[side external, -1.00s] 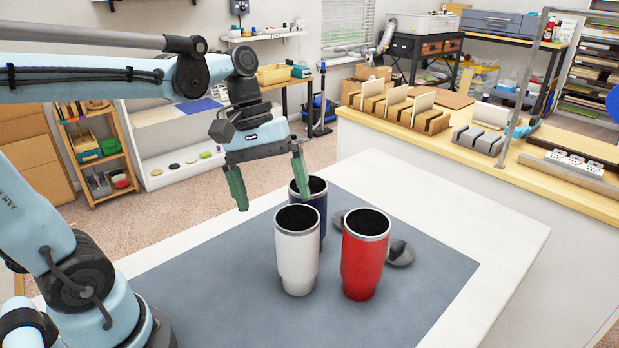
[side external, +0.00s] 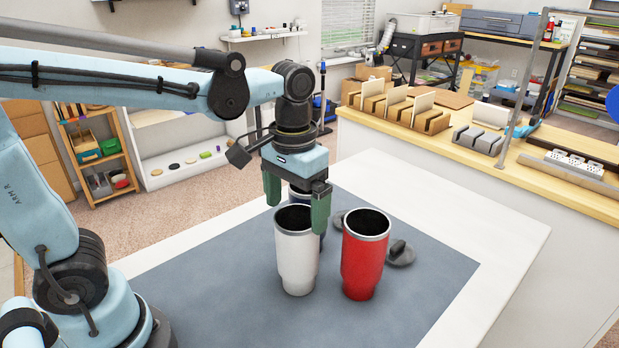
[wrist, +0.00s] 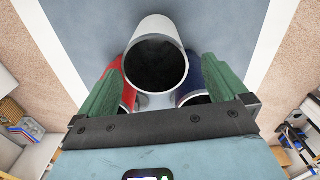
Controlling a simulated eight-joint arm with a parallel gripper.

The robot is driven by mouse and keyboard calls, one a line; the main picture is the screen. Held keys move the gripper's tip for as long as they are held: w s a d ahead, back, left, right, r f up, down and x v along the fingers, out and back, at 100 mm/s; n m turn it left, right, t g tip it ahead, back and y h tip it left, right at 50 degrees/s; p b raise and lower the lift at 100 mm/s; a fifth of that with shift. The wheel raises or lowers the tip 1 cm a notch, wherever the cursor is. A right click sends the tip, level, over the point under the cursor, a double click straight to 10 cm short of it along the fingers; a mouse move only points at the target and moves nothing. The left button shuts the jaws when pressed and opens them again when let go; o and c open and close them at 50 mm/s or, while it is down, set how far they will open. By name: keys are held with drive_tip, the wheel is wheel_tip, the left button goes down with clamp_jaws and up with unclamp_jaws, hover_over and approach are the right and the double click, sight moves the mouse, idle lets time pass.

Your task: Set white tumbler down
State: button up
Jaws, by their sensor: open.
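The white tumbler (side external: 297,262) stands upright and lidless on the grey mat, at the left front of the cups in the side view. In the wrist view the white tumbler (wrist: 160,32) shows its dark open mouth ahead of my fingers. My gripper (side external: 297,205) is open, with green fingers pointing down, above and around the rim area of the cups. One finger overlaps the white tumbler's right edge in the picture; I cannot tell if they touch. In the wrist view my gripper (wrist: 172,85) shows nothing held between its fingers.
A red tumbler (side external: 365,260) stands just right of the white one. A dark blue tumbler (wrist: 190,80) is close by, mostly hidden in the side view. Grey lids (side external: 400,255) lie behind the red tumbler. The mat (side external: 220,285) is clear at the front and left.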

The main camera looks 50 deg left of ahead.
sight(298, 254)
drive_tip(key=shift+s+d+f, duration=0.1)
drive_tip(key=shift+d+f, duration=0.05)
drive_tip(key=shift+f, duration=1.25)
drive_tip(key=shift+s+d+f, duration=0.1)
drive_tip(key=shift+f, duration=1.25)
drive_tip(key=c, duration=1.7)
drive_tip(key=shift+r, duration=0.2)
